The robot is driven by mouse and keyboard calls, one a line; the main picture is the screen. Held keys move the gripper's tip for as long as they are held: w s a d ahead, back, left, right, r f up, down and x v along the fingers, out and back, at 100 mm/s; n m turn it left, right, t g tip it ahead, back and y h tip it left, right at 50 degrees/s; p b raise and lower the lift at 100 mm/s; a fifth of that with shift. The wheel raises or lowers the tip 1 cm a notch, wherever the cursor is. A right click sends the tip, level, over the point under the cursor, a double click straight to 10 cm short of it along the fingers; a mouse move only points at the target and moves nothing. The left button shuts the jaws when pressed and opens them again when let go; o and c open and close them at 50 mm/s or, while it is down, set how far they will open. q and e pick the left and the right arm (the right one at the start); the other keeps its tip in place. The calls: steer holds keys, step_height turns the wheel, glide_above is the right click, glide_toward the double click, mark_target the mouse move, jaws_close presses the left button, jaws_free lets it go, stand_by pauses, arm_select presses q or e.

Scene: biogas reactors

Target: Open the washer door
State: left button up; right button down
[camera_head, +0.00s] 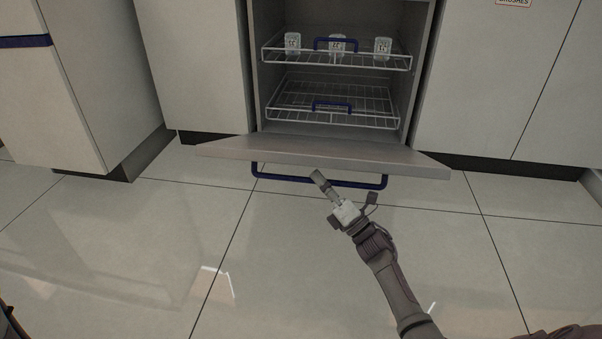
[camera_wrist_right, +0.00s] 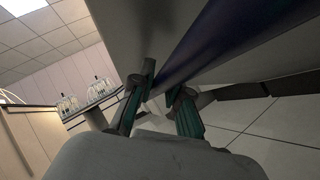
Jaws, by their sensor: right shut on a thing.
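The washer door (camera_head: 325,152) is swung down and out, lying nearly flat in front of the open washer cavity. Its blue bar handle (camera_head: 262,175) hangs along the door's outer edge and shows large in the right wrist view (camera_wrist_right: 215,38). My right gripper (camera_head: 321,180) is at the middle of the handle, shut on the bar; in the right wrist view its fingers (camera_wrist_right: 161,88) are on either side of the bar's near end. The exact contact is partly hidden. My left gripper is not in view.
Inside the washer are an upper wire rack (camera_head: 280,59) holding three glass beakers and an empty lower rack (camera_head: 300,105), both with blue handles. White cabinets (camera_head: 190,65) flank it. The tiled floor (camera_head: 140,240) in front is clear.

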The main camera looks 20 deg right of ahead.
step_height(320, 180, down, 11)
steer(key=s+a+n+y, duration=0.1)
steer(key=s+n+y, duration=0.1)
steer(key=n+y, duration=0.1)
steer(key=shift+f+b, duration=0.15)
steer(key=shift+b, duration=0.2)
steer(key=shift+a, duration=0.15)
steer(key=c, duration=1.1)
jaws_free()
steer(key=shift+c, duration=0.2)
steer(key=shift+s, duration=0.1)
step_height(320, 180, up, 10)
steer(key=shift+n, duration=0.3)
steer(key=shift+a, duration=0.1)
